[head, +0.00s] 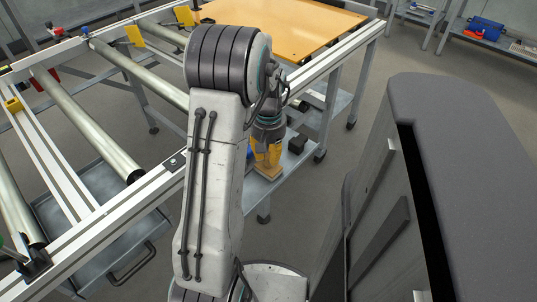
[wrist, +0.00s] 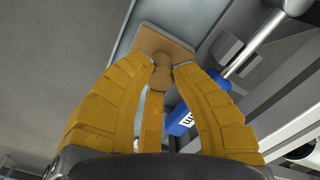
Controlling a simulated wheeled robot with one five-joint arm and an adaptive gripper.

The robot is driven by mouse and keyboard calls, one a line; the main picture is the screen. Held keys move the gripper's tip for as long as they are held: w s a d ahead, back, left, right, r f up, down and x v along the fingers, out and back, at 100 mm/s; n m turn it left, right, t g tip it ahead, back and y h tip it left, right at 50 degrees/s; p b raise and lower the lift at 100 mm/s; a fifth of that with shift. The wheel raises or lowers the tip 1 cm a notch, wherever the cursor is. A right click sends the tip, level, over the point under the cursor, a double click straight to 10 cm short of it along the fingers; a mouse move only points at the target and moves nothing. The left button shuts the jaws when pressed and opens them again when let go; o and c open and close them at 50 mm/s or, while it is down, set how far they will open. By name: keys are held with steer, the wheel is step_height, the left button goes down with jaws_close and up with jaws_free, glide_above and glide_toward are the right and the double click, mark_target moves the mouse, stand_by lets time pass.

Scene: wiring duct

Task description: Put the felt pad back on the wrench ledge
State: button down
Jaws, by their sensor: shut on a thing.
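The felt pad (wrist: 150,42) is a tan-brown square with a round knob on it. My gripper (wrist: 163,72) has yellow fingers, and they are shut around the knob in the wrist view. In the head view the yellow fingers of my gripper (head: 265,155) point down, with a tan edge of the pad (head: 268,172) below them. A grey ledge (wrist: 190,14) with a raised rim shows behind the pad in the wrist view. I cannot tell whether the pad touches it or is held above it.
A blue-handled tool (wrist: 181,118) with a metal shaft lies right of the fingers. The grey lower shelf (head: 304,157) carries dark items near my gripper. A roller frame (head: 147,205) stands at left, an orange-brown board (head: 280,28) behind, a grey cabinet (head: 450,150) at right.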

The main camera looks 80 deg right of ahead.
mark_target(269, 156)
steer(key=shift+f, duration=0.1)
steer(key=c, duration=1.2)
jaws_free()
steer(key=shift+o, duration=0.2)
step_height(269, 156, up, 12)
steer(key=p, duration=0.3)
